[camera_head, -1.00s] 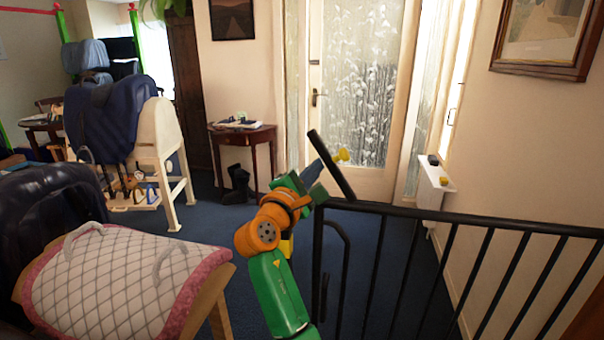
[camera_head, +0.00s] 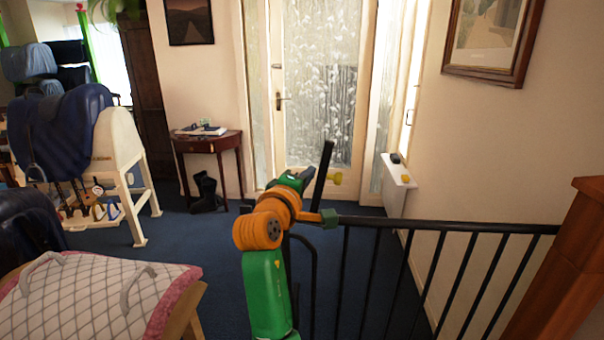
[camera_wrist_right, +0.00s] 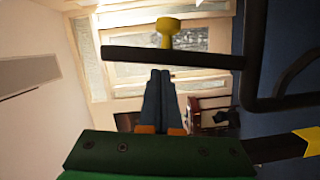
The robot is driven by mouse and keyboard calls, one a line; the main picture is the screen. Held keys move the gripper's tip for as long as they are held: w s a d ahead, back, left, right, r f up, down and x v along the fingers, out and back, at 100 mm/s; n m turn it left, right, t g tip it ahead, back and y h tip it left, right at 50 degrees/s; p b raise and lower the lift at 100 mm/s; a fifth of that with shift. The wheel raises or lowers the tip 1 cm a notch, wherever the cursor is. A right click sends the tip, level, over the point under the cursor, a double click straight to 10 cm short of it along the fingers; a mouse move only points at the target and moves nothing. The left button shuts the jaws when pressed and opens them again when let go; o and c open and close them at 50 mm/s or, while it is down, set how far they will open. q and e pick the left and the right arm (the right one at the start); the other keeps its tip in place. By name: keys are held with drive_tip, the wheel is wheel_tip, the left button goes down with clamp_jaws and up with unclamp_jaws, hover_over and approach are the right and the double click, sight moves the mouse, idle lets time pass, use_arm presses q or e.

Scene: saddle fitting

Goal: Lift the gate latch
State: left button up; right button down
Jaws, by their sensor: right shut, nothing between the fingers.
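The gate latch (camera_head: 325,168) is a black bar with a yellow knob (camera_head: 337,177) on its right side. It stands steeply upright above the left end of the black gate rail, its top leaning slightly right. My right gripper (camera_head: 306,175) is just left of the bar, shut and empty. In the right wrist view the shut fingers (camera_wrist_right: 160,74) point at the latch bar (camera_wrist_right: 170,57), which crosses in front of them with the yellow knob (camera_wrist_right: 168,28) beyond. Whether they touch the bar is unclear. My left gripper is out of view.
The black barred gate (camera_head: 450,226) runs right to a wooden post (camera_head: 560,265). A quilted pad (camera_head: 85,300) on a stand is at lower left. A side table (camera_head: 208,143), boots (camera_head: 207,192) and a glazed door (camera_head: 318,85) stand behind. Blue carpet is clear between.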

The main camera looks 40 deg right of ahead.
drive_tip(key=shift+s+d, duration=0.1)
drive_tip(key=shift+s, duration=0.05)
idle(0.5)
drive_tip(key=b+v, duration=0.2)
drive_tip(key=v, duration=0.5)
idle(0.4)
